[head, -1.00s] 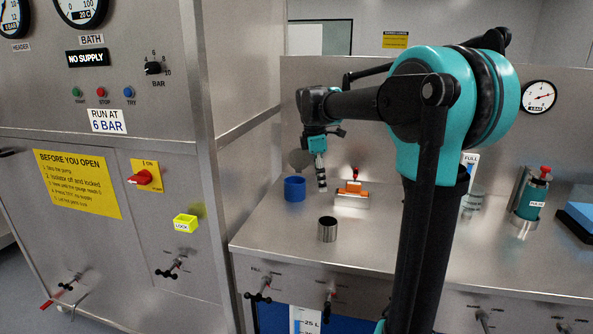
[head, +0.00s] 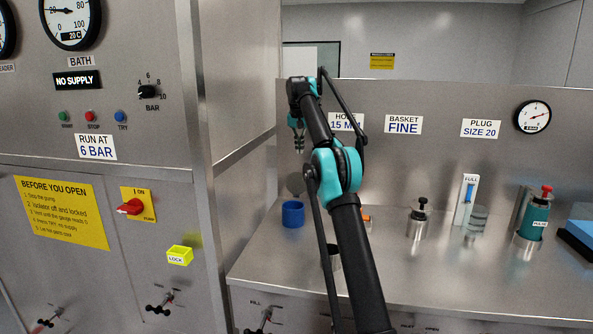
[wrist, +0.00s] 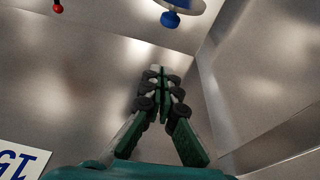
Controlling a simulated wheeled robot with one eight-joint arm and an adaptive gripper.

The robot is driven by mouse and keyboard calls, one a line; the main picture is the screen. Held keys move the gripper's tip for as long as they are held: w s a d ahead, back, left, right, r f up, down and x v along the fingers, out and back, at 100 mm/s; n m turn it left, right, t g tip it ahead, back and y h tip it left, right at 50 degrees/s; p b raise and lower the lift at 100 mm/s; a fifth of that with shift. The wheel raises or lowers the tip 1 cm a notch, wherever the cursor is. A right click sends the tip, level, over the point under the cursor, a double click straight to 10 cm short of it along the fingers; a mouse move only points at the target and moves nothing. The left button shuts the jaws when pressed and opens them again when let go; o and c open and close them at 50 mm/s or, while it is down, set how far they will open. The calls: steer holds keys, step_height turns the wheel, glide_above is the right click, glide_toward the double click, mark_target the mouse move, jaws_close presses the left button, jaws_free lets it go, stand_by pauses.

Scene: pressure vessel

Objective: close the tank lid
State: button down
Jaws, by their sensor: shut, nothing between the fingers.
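My gripper (head: 298,147) hangs in front of the back panel, well above the counter, with its fingers together and empty; its fingers (wrist: 160,85) also show in the wrist view. Below it a blue round vessel (head: 293,215) stands on the counter at the left. A grey disc (head: 295,184) stands upright just behind the vessel. It may be the tank lid standing open, but I cannot tell for sure. Gripper and disc are clearly apart. In the wrist view a blue part (wrist: 171,19) shows at the top edge beside a cut-off grey disc.
My arm crosses the counter's middle and hides most of a steel cup (head: 334,256) and an orange item (head: 367,220). A black-knobbed steel pot (head: 418,222), a clear gauge (head: 466,200) and a teal pump (head: 531,218) stand to the right. The control cabinet (head: 100,160) bounds the left.

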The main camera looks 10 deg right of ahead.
mark_target(298, 184)
steer(key=w+a+x, duration=0.1)
steer(key=x, duration=1)
steer(key=shift+m, duration=0.4)
steer(key=shift+s+a+r, duration=0.1)
steer(key=shift+s+r, duration=0.1)
steer(key=shift+s, duration=0.5)
steer(key=shift+s+r, duration=0.25)
steer(key=shift+s, duration=0.45)
steer(key=shift+s+a+r, duration=0.1)
steer(key=shift+s+r, duration=0.1)
steer(key=shift+s, duration=0.5)
steer(key=shift+s, duration=0.1)
steer(key=shift+s+r+t, duration=0.15)
steer(key=shift+t, duration=0.25)
